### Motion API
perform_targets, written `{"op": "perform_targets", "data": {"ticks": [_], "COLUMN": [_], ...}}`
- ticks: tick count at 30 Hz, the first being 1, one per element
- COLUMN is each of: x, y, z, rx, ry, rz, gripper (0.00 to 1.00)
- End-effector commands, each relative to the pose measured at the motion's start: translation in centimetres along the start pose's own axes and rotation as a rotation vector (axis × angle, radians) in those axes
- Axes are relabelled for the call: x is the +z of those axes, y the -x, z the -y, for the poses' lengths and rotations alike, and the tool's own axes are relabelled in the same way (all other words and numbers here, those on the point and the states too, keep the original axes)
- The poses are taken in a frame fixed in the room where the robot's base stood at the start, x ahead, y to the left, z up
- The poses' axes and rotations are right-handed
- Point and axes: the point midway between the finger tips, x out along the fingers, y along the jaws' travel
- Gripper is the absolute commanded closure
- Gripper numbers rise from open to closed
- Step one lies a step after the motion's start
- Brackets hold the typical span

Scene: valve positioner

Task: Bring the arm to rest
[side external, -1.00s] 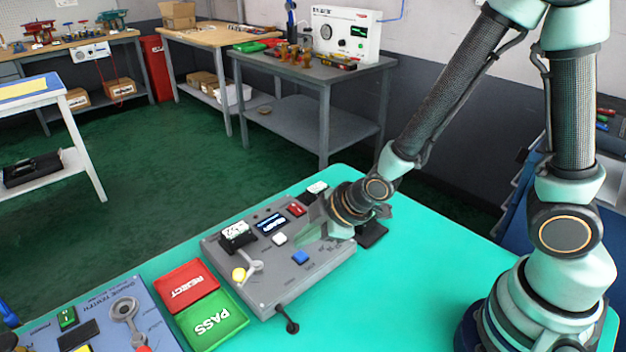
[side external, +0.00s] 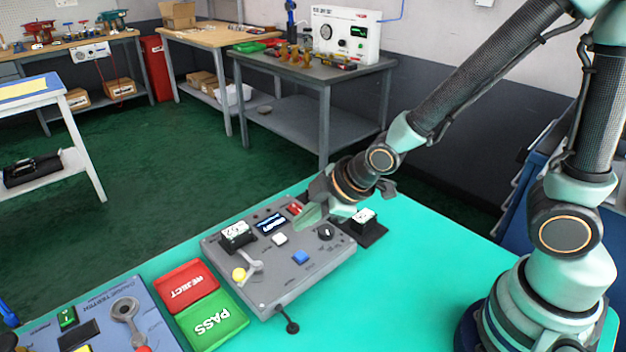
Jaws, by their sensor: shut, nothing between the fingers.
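My gripper (side external: 312,214) is shut and empty. It hangs over the far right part of the grey control box (side external: 330,262), near the red switch (side external: 295,208). I cannot tell whether the fingertips touch the box. The box carries a small lit display (side external: 271,224), a white button (side external: 280,239), a blue button (side external: 300,257), a black knob (side external: 325,232) and a lever with a yellow knob (side external: 239,274). A white-topped black block (side external: 236,235) sits at its left rear.
A red REJECT tray (side external: 186,286) and a green PASS tray (side external: 212,318) lie left of the box. A blue-grey tester panel (side external: 155,318) is at the front left. Another white-topped block (side external: 364,215) sits on a dark pad at the right. The green tabletop is clear at front right.

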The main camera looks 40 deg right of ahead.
Motion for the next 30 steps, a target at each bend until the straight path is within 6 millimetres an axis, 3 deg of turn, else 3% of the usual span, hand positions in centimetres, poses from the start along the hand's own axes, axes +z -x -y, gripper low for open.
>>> {"op": "perform_targets", "data": {"ticks": [7, 11, 19, 24, 30], "x": [0.0, 0.2, 2.7, 4.7, 6.2], "y": [0.2, 1.8, 9.7, 14.5, 17.5], "z": [-0.2, -1.7, -5.9, -6.6, -6.3], "rx": [0.003, 0.014, 0.060, 0.092, 0.112], "ry": [-0.012, -0.104, -0.522, -0.764, -0.919], "rz": [0.002, 0.019, 0.110, 0.162, 0.198], "gripper": [1.00, 1.00, 1.00, 1.00, 1.00]}}
